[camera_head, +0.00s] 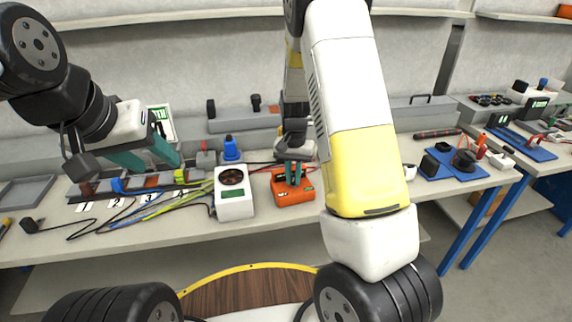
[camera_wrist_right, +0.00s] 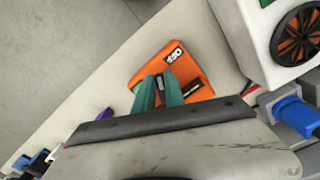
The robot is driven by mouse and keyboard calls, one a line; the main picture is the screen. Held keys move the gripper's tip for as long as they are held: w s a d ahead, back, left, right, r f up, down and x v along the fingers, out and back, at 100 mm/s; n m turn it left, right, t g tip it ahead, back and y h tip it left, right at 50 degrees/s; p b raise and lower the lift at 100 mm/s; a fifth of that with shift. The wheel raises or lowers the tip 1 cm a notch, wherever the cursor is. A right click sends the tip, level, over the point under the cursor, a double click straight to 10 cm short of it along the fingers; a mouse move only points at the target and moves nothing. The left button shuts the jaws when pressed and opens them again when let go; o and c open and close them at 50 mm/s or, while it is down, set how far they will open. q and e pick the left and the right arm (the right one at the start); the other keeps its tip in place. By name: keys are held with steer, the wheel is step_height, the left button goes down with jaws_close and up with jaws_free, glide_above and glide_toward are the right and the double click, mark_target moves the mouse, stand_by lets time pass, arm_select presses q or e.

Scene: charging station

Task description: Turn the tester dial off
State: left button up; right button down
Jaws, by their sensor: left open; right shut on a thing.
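The orange tester (camera_head: 292,187) lies on the bench right of the white box with a round fan. My right gripper (camera_head: 293,172) is over it, fingers pointing down, shut on the tester's dial. In the right wrist view the tester (camera_wrist_right: 190,68) shows an "OFF" label near its upper edge, and the gripper (camera_wrist_right: 161,84) has its green fingertips around a dark dial (camera_wrist_right: 160,84). The fingers hide much of the dial, so its setting cannot be read. My left gripper (camera_head: 152,152) is open and empty above the left part of the bench.
The white fan box (camera_head: 234,203) stands close left of the tester. Blue plugs (camera_head: 230,150) and several coloured cables (camera_head: 150,205) lie around and left of it. A blue tray (camera_head: 440,170) with dark parts is at right. The bench's front strip is mostly clear.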

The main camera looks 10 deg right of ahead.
mark_target(292, 180)
steer(key=shift+w+a+m, duration=0.1)
steer(key=shift+a+m, duration=0.05)
steer(key=shift+m, duration=0.6)
steer(key=shift+w+a+m, duration=0.1)
steer(key=shift+m, duration=0.65)
steer(key=c, duration=1.4)
jaws_free()
step_height(292, 180, up, 7)
steer(key=shift+r, duration=0.4)
steer(key=shift+s, duration=0.1)
